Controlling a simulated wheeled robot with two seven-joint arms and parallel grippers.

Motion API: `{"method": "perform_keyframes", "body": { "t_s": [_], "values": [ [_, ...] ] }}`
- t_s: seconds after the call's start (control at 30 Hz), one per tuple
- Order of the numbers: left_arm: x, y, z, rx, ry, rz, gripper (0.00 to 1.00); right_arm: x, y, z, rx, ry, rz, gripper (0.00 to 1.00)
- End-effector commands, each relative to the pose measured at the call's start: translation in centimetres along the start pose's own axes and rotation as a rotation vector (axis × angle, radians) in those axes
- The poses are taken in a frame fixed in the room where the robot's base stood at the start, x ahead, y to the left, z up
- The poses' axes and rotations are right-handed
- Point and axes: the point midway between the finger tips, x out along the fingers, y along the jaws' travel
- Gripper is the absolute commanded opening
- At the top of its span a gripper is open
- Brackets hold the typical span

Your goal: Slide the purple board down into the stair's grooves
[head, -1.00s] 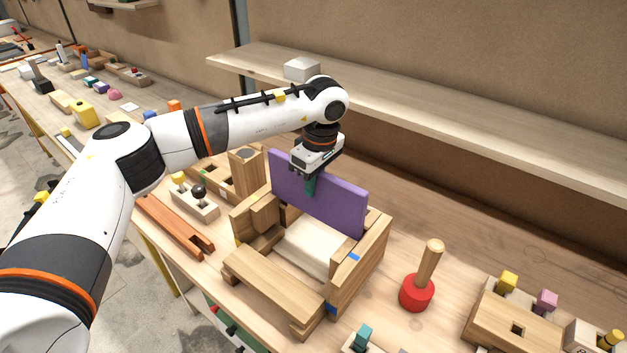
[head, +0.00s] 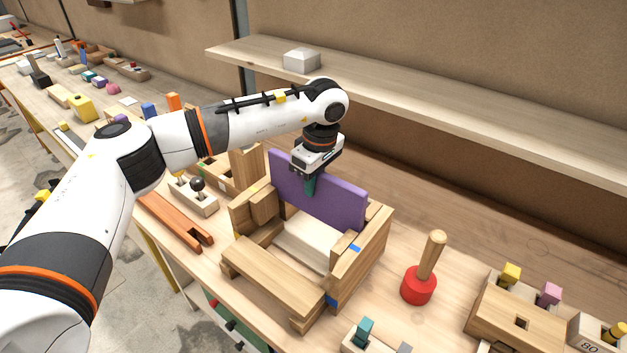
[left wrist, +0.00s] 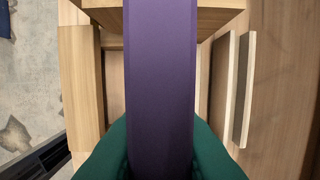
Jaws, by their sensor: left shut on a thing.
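The purple board (head: 335,203) stands upright at the back of the wooden stair (head: 357,272), between its two side pieces. Its lower edge is hidden by the stair, so I cannot tell how deep it sits in the grooves. My left gripper (head: 312,187) is above the stair and shut on the board near its top edge. In the left wrist view the board (left wrist: 160,85) runs up the middle between the green fingers of my left gripper (left wrist: 160,155). My right gripper is not in view.
A red mallet (head: 418,285) stands right of the stair. A wooden block with colored pegs (head: 515,318) is further right. Orange-brown rails (head: 175,222) and a switch block (head: 195,196) lie to the left. A shelf (head: 430,118) runs along the wall behind.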

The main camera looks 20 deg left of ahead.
Motion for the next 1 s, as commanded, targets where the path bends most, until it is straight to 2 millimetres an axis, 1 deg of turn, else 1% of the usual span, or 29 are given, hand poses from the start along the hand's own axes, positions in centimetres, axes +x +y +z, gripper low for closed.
{"method": "perform_keyframes", "body": {
  "t_s": [1.0],
  "values": [
    [2.6,0.0,-0.3,0.0,0.0,-0.002,0.0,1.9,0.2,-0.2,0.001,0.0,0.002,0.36]
  ]
}}
